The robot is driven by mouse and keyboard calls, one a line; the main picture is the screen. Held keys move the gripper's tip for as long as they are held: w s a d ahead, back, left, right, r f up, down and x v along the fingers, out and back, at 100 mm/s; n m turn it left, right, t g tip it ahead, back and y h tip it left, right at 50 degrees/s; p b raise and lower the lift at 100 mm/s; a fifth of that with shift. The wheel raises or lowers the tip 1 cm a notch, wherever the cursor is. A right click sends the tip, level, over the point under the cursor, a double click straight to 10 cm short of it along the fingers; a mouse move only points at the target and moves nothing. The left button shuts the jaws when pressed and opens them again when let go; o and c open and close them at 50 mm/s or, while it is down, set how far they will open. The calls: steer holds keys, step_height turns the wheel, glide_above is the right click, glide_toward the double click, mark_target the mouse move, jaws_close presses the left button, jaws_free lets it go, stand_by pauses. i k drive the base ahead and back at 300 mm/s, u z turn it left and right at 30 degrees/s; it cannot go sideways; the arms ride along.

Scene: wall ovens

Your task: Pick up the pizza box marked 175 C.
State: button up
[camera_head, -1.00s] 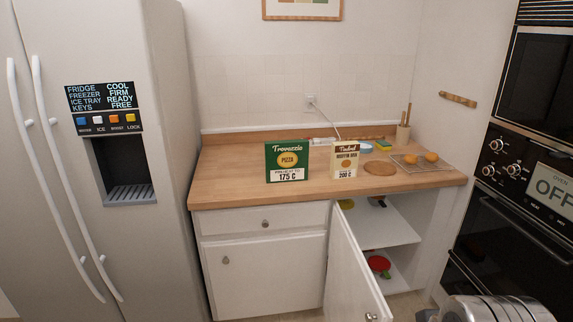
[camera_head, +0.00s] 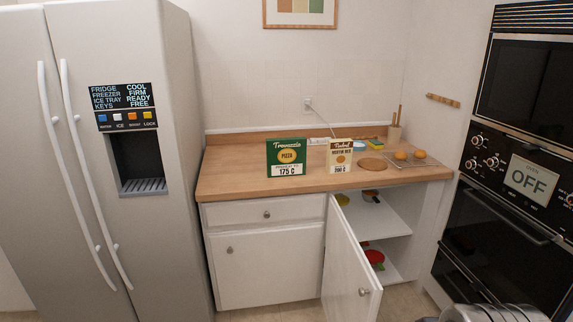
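The green pizza box (camera_head: 286,157) stands upright on the wooden counter, with a round pizza picture and a white label reading 175 C. A cream muffin mix box (camera_head: 339,155) marked 200 C stands just to its right. Nothing is touching the pizza box from the front. A grey ribbed metal part (camera_head: 490,313) shows at the bottom right edge; it may be part of my arm. My gripper's fingers cannot be made out in this view.
The wooden counter (camera_head: 235,182) is clear left of the pizza box. Below it, a white cabinet door (camera_head: 345,262) stands open towards me. A fridge (camera_head: 95,240) is at left; wall ovens, with a panel reading OFF (camera_head: 531,178), are at right.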

mark_target(285, 156)
steer(key=k, duration=0.25)
steer(key=u, duration=0.35)
steer(key=i, duration=1.2)
steer(key=u, duration=0.75)
steer(key=i, duration=1.85)
